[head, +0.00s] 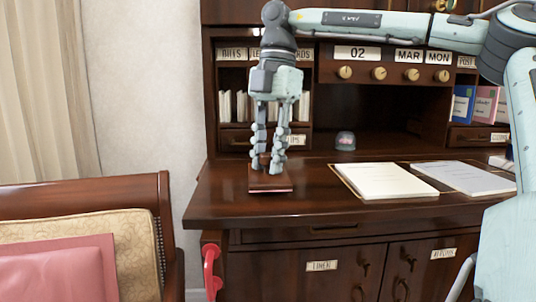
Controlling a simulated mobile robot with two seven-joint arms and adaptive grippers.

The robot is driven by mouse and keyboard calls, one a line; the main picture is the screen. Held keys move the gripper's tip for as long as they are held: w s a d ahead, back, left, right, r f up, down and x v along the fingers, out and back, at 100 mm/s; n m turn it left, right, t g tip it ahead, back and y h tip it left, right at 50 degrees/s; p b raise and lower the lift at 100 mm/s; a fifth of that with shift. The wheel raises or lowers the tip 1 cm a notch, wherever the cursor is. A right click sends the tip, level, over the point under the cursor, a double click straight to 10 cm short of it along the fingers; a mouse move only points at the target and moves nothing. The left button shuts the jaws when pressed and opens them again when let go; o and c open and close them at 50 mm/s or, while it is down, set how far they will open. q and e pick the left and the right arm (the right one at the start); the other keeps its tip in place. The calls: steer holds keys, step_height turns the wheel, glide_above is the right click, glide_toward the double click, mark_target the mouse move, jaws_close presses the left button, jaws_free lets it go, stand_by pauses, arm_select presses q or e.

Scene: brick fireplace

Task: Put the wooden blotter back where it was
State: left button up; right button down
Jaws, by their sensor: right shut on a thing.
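My right gripper (267,163) reaches down from above over the left part of the wooden desk top (226,205). It is shut on the wooden blotter (270,186), a small reddish-brown block under its fingertips. The fingers hide the blotter's upper part. The blotter is at the desk surface; I cannot tell whether it rests on it or hangs just above. My left gripper is not in view.
Papers (386,181) lie on the desk to the right, with another sheet stack (462,178) beside them. A small dome-shaped object (345,141) stands at the back. A chair with a pink cushion (60,270) stands at lower left. The desk's front left is clear.

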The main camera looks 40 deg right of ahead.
steer(key=c, duration=1.3)
jaws_free()
steer(key=shift+o, duration=0.2)
step_height(320, 180, up, 12)
steer(key=d, duration=0.1)
steer(key=shift+d, duration=0.4)
steer(key=shift+a, duration=0.1)
